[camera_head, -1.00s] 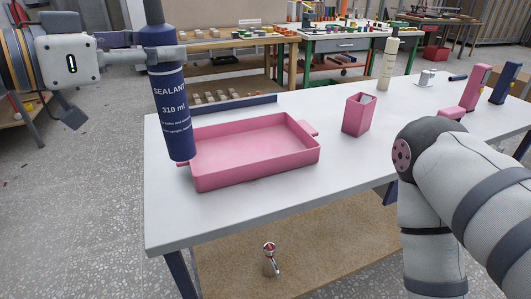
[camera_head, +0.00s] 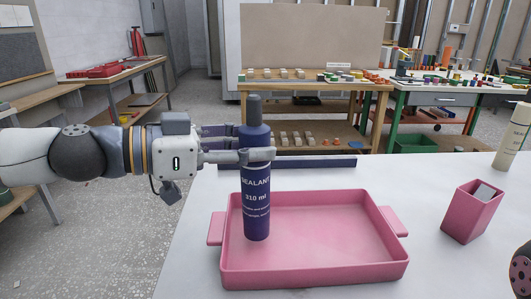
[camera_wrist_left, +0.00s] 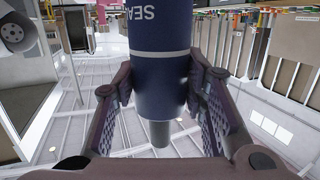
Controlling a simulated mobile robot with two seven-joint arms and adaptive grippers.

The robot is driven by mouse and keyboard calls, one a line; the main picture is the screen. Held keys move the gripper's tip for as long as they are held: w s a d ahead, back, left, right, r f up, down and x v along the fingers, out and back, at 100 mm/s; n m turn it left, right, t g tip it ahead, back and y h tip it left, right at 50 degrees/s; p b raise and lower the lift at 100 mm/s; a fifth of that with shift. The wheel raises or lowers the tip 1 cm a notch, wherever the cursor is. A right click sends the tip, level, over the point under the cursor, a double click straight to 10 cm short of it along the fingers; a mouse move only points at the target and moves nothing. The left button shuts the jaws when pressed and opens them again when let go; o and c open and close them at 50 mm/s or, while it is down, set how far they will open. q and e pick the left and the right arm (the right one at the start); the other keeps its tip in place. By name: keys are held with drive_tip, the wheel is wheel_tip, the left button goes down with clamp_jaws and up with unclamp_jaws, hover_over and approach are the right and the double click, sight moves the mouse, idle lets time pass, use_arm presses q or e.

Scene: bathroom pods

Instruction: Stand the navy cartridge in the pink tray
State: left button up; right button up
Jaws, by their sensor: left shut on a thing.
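The navy sealant cartridge (camera_head: 256,205) is upright, nozzle up, in my left gripper (camera_head: 268,156). The fingers are shut around its upper body, and it also shows between them in the left wrist view (camera_wrist_left: 160,75). In the head view its lower end overlaps the left part of the floor of the pink tray (camera_head: 315,277). I cannot tell whether its base touches the tray floor or hangs just above it. The tray lies on the white table with a handle at each side. My right gripper is not in view.
A pink square holder (camera_head: 473,212) stands right of the tray on the white table (camera_head: 195,265), with a cream cartridge (camera_head: 513,137) behind it. A dark blue strip (camera_head: 315,163) runs along the far table edge. The tray's middle and right are empty.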

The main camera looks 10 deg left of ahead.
use_arm(q)
drive_tip(key=shift+d+f, duration=0.2)
drive_tip(key=shift+f, duration=0.4)
drive_tip(key=shift+d+f, duration=0.15)
drive_tip(key=shift+f, duration=0.4)
drive_tip(key=shift+c, duration=0.4)
drive_tip(key=shift+s+r, duration=0.2)
drive_tip(key=shift+a, duration=0.2)
drive_tip(key=shift+c, duration=0.2)
drive_tip(key=shift+w+f, duration=0.1)
drive_tip(key=shift+w, duration=0.05)
drive_tip(key=o, duration=0.9)
drive_tip(key=shift+f, duration=0.15)
drive_tip(key=o, duration=0.4)
drive_tip(key=shift+c, duration=0.2)
